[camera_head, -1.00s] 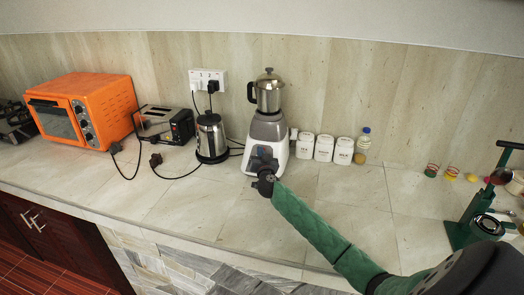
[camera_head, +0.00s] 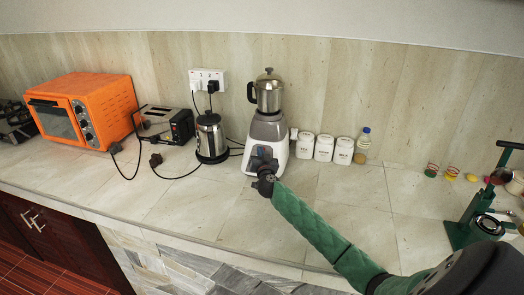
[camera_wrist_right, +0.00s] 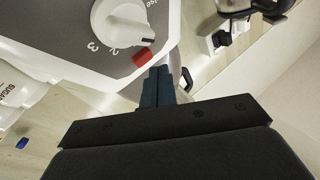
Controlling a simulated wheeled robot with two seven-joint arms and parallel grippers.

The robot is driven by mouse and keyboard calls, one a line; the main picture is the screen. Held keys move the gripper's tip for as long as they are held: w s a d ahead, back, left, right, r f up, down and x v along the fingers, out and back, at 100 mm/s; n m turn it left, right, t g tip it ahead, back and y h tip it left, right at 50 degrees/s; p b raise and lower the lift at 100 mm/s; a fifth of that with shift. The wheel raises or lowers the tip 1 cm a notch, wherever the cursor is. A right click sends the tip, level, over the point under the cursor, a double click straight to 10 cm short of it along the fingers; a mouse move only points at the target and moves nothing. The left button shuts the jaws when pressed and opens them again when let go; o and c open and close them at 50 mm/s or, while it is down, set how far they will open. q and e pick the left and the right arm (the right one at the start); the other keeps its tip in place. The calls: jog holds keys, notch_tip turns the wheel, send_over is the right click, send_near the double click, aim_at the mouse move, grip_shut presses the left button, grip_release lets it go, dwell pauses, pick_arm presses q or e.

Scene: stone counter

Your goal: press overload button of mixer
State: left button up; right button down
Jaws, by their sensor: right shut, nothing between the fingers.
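The mixer (camera_head: 270,128) stands upright on the counter with a metal jar on top and a grey and white base. In the right wrist view its front panel (camera_wrist_right: 62,28) shows a white knob (camera_wrist_right: 122,22) with printed numbers and a small red overload button (camera_wrist_right: 143,57) beside it. My right gripper (camera_head: 262,155) is in front of the mixer's base and hides part of its front in the head view. In the right wrist view its fingers (camera_wrist_right: 158,70) are shut and empty, with the tips right by the red button; I cannot tell whether they touch it. My left gripper is not in view.
A kettle (camera_head: 211,138), a toaster (camera_head: 166,125) and an orange oven (camera_head: 85,108) stand left of the mixer, with black cords on the counter. White canisters (camera_head: 324,148) and a bottle (camera_head: 363,145) stand close on its right. A green press (camera_head: 480,220) is far right.

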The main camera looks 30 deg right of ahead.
dwell(0.4)
jog(key=shift+w+d+p, duration=0.15)
jog(key=shift+d+p, duration=0.05)
jog(key=shift+p, duration=0.3)
jog(key=shift+f, duration=0.2)
jog(key=shift+w+d+f, duration=0.25)
jog(key=shift+w+d, duration=0.05)
jog(key=shift+d, duration=0.1)
dwell(0.8)
jog(key=shift+s+a+r+p, duration=0.55)
jog(key=shift+a+p, duration=0.1)
jog(key=shift+p, duration=0.85)
